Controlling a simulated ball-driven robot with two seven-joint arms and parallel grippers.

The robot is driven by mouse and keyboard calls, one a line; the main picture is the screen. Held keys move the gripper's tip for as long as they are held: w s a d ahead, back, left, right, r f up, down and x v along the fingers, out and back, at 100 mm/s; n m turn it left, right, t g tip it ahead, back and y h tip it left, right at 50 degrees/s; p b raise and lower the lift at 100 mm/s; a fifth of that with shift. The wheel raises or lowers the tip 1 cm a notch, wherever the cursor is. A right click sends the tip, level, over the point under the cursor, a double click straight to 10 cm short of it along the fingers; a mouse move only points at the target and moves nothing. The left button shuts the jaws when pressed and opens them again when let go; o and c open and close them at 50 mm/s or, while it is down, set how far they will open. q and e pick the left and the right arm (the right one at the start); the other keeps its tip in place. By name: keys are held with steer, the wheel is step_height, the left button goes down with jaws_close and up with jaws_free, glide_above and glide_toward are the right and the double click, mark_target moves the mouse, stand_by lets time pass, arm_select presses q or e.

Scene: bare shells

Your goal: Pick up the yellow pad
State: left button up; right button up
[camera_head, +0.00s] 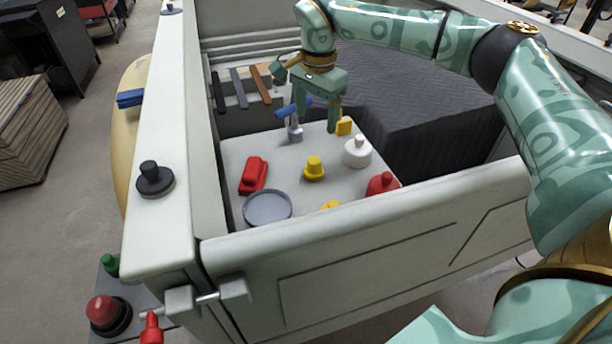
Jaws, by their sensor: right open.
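The yellow pad (344,126) is a small yellow block on the light grey surface inside the white-walled bed, near its back edge. My right gripper (314,122) reaches in from above, with its fingers pointing down and apart. One finger is just left of the yellow pad and hides a little of its left side; I cannot tell whether they touch. The gap between the fingers shows no held object. The other finger is close to a blue-handled item (293,108) with a grey stem. My left gripper is not in view.
Around the gripper are a white knobbed object (357,152), a yellow knobbed object (314,168), a red object (253,174), a round grey dish (267,207) and a red knobbed object (382,184). The white front wall (370,225) stands higher than the surface.

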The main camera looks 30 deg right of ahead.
mark_target(314, 160)
step_height(314, 160, down, 11)
steer(key=shift+s+r+b, duration=0.1)
steer(key=shift+b, duration=1.1)
steer(key=f, duration=0.1)
steer(key=f+b, duration=0.1)
steer(key=f, duration=0.3)
steer(key=shift+w+d, duration=0.1)
steer(key=shift+w, duration=0.15)
steer(key=shift+r, duration=0.15)
steer(key=shift+c, duration=1.2)
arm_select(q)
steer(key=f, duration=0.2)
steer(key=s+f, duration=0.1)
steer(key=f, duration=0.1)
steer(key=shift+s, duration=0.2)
arm_select(e)
steer(key=c, duration=0.9)
